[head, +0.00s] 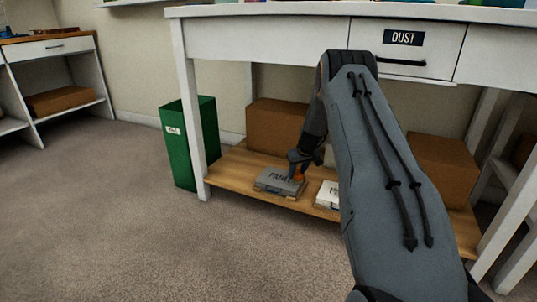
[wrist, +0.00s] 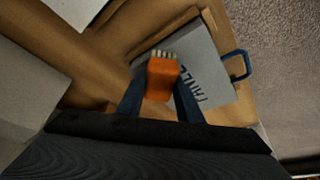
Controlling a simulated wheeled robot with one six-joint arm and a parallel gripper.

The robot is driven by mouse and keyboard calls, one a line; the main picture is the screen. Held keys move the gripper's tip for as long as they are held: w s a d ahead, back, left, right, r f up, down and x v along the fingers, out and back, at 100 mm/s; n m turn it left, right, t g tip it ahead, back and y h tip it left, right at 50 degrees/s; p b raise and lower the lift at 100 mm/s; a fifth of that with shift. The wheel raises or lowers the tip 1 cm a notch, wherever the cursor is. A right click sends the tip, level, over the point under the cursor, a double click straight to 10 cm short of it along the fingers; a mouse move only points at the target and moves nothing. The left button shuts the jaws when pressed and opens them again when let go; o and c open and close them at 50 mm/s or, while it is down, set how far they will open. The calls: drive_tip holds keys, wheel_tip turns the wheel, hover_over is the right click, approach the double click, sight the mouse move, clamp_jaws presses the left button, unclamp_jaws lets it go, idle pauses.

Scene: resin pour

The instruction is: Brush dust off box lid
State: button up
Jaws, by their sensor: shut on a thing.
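A flat box with a grey lid (head: 272,182) lies on the low wooden shelf under the white bench; dark letters on it are partly hidden. In the wrist view the lid (wrist: 208,55) fills the upper middle, with a blue handle (wrist: 238,66) at its right edge. My gripper (head: 296,165) is over this box, pointing down. In the wrist view my gripper (wrist: 160,102) is shut on an orange brush (wrist: 162,80), its pale bristles over the lid. I cannot tell whether the bristles touch it. No dust can be made out.
A white labelled box (head: 328,196) lies right of the grey lid on the shelf (head: 226,167). A brown carton (head: 272,126) stands behind. A green bin (head: 190,150) and a bench leg (head: 187,100) stand left. A drawer marked DUST (head: 405,50) is above. The floor at left is clear.

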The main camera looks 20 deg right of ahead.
drive_tip(key=shift+s+d+r, duration=0.1)
drive_tip(key=shift+s+d, duration=0.1)
drive_tip(key=shift+s, duration=0.1)
wheel_tip(320, 180, up, 3)
drive_tip(key=shift+a+f+p, duration=0.1)
drive_tip(key=shift+f+p, duration=0.1)
drive_tip(key=shift+p, duration=0.4)
drive_tip(key=shift+r+p, duration=1.5)
drive_tip(key=shift+r, duration=1.1)
drive_tip(key=shift+w, duration=0.15)
